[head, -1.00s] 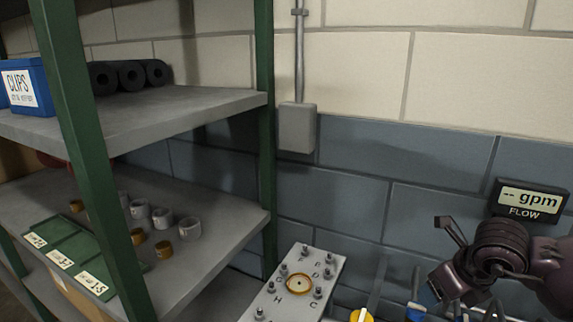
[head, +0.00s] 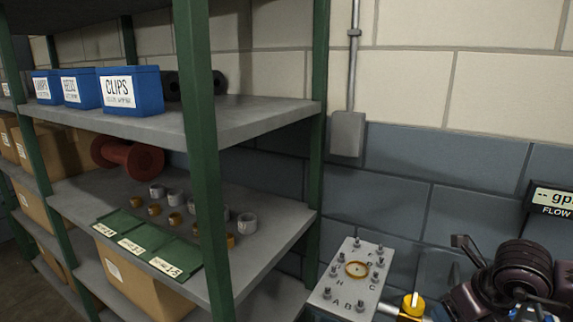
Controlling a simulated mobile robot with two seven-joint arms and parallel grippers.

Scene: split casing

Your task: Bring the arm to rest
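Neither of my grippers can be made out in the head view, so their state and anything in them are hidden.
A green-posted shelf rack (head: 202,150) fills the left. It holds blue bins (head: 131,90), a red spool (head: 135,158), small rings (head: 246,222), a green labelled tray (head: 150,240) and cardboard boxes (head: 140,285). A flow display (head: 553,198) is at the right wall.

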